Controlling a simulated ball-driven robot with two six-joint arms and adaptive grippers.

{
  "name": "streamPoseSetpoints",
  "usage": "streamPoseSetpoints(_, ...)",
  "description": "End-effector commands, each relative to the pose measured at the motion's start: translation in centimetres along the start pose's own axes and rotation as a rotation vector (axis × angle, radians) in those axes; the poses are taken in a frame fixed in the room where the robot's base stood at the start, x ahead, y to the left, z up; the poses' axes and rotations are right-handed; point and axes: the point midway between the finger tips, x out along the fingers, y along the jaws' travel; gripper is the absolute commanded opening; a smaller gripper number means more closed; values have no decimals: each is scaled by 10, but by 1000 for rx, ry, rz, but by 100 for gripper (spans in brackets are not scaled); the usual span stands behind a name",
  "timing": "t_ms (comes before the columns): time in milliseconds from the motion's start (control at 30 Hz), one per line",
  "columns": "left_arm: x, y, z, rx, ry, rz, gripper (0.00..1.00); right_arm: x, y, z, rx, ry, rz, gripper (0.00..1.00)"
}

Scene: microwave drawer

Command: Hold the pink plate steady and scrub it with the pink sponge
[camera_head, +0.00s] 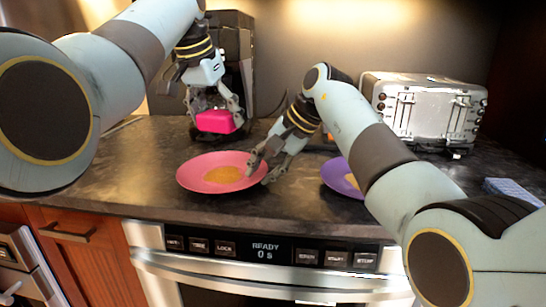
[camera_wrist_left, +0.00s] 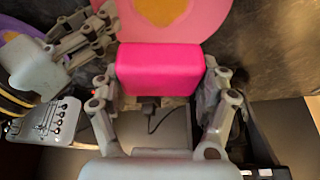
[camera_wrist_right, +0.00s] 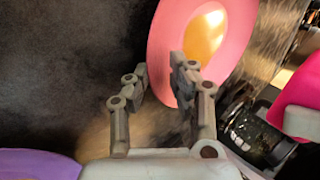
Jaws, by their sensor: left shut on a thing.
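The pink plate (camera_head: 195,171) lies on the dark counter with a yellow-brown patch (camera_head: 223,174) in its middle. It also shows in the left wrist view (camera_wrist_left: 127,20) and the right wrist view (camera_wrist_right: 172,35). My left gripper (camera_head: 217,110) is shut on the pink sponge (camera_head: 216,121), holding it raised behind the plate. The sponge fills the middle of the left wrist view (camera_wrist_left: 160,68). My right gripper (camera_head: 262,173) is at the plate's right edge. In the right wrist view its fingers (camera_wrist_right: 160,76) are apart, one on each side of the rim; contact is unclear.
A purple plate (camera_head: 334,175) lies to the right, partly behind my right arm. A toaster (camera_head: 425,110) stands at the back right, and a dark appliance (camera_head: 235,50) behind the sponge. A blue item (camera_head: 512,190) lies far right. The oven front (camera_head: 270,252) is below the counter edge.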

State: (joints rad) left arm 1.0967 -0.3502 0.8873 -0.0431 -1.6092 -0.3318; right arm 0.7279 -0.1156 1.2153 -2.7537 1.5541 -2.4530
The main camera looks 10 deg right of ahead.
Motion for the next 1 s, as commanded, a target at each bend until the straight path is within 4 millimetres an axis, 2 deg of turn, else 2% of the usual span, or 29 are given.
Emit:
streamPoseSetpoints(333,0,0,0,0,0,0,50,4,0,0,0,1,0,21)
streamPoseSetpoints(500,0,0,0,0,0,0,50,4,0,0,0,1,0,0)
streamPoseSetpoints(700,0,0,0,0,0,0,50,4,1,0,1,0,1,0)
streamPoseSetpoints(733,0,0,0,0,0,0,50,4,1,0,1,0,1,15)
streamPoseSetpoints(800,0,0,0,0,0,0,50,4,1,0,1,0,2,24)
streamPoseSetpoints(900,0,0,0,0,0,0,50,4,1,0,1,0,1,36)
streamPoseSetpoints(1000,0,0,0,0,0,0,50,4,1,0,1,0,1,36)
